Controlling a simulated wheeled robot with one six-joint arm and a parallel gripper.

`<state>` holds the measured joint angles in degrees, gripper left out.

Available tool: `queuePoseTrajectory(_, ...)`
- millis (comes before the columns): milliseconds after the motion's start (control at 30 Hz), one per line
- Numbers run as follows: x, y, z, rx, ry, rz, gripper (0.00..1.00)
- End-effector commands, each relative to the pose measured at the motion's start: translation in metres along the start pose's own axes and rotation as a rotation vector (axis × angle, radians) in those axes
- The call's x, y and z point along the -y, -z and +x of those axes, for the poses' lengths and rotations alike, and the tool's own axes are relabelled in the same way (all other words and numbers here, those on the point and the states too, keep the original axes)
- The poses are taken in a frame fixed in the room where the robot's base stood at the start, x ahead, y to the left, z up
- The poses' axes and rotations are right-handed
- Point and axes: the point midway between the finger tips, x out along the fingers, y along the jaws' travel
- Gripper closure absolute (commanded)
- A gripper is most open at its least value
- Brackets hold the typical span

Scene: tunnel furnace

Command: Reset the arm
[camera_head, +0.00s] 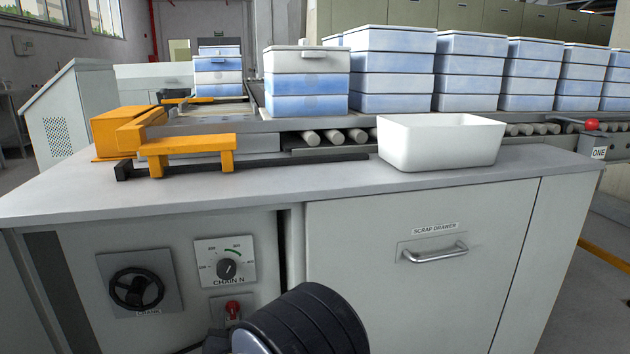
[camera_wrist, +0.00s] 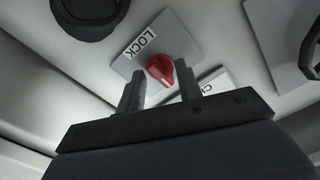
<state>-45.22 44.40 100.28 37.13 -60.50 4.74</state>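My gripper (camera_wrist: 160,78) shows in the wrist view with its two dark fingers spread apart. A red knob (camera_wrist: 161,68) on a plate labelled LOCK (camera_wrist: 138,43) appears between and just beyond the fingertips. I cannot tell whether the right finger touches it. In the head view the red knob (camera_head: 233,309) sits low on the cabinet front, below the CHAIN N dial (camera_head: 228,269). My dark arm link covers the area beside and below it, and my fingers are not clearly visible there.
A black crank wheel (camera_head: 137,288) is left of the dial. The scrap drawer (camera_head: 425,285) is shut, with a metal handle (camera_head: 434,252). On the counter stand a white bin (camera_head: 440,145) and an orange bracket (camera_head: 187,148). Stacked blue-white boxes (camera_head: 306,83) line the conveyor behind.

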Motion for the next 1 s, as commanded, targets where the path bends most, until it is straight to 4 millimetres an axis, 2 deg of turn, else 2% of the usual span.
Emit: queuePoseTrajectory(1000,0.0015,0.0011,0.0000,-0.001,0.000,0.849,0.66)
